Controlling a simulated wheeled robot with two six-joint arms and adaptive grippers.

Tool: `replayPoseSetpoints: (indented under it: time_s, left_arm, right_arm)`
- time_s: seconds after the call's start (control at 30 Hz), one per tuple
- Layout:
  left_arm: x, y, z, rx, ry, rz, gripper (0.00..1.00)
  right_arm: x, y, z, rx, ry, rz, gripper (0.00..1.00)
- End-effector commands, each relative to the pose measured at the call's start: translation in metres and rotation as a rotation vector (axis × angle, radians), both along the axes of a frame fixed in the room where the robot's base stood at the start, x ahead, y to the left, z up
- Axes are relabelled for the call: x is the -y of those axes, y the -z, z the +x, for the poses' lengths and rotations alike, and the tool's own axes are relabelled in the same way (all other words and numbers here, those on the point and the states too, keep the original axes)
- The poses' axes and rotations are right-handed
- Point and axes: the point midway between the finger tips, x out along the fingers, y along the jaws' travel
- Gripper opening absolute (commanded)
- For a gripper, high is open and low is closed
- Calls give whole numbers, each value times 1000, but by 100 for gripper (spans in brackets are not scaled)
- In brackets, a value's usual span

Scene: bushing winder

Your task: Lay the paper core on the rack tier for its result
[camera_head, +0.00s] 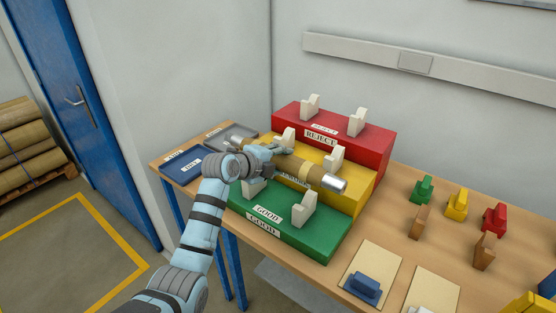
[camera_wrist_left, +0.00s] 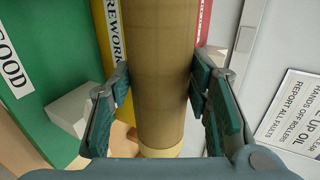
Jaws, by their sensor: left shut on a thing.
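The paper core (camera_head: 311,171) is a brown tube with a bright metallic end at its right. My left gripper (camera_head: 283,160) is shut around it and holds it across the rack, in front of the yellow REWORK tier (camera_head: 346,201). In the left wrist view the core (camera_wrist_left: 160,60) runs between the two fingers, with yellow behind it. The green GOOD tier (camera_head: 311,238) is lower and nearer; the red REJECT tier (camera_head: 378,156) is highest at the back. Each tier has white cradles. I cannot tell whether the core touches a cradle. My right gripper is not in view.
Blue (camera_head: 183,168) and grey (camera_head: 236,133) trays lie left of the rack. Green (camera_head: 421,190), yellow (camera_head: 457,205) and red (camera_head: 494,219) blocks stand at the right. A blue block (camera_head: 365,287) sits on a pale card at the front.

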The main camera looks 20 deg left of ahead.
Motion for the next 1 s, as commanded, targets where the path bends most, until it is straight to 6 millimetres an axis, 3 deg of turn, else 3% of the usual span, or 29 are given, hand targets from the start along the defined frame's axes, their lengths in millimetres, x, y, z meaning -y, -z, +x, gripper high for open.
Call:
replayPoseSetpoints:
  time_s: [0.03,0.8,1.0]
  left_arm:
    - [1,-5,0,5,0,-1,0]
    - [0,73,0,4,0,0,0]
    - [0,80,0,4,0,0,0]
  right_arm:
    - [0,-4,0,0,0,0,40]
    - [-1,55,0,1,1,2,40]
    - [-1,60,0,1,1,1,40]
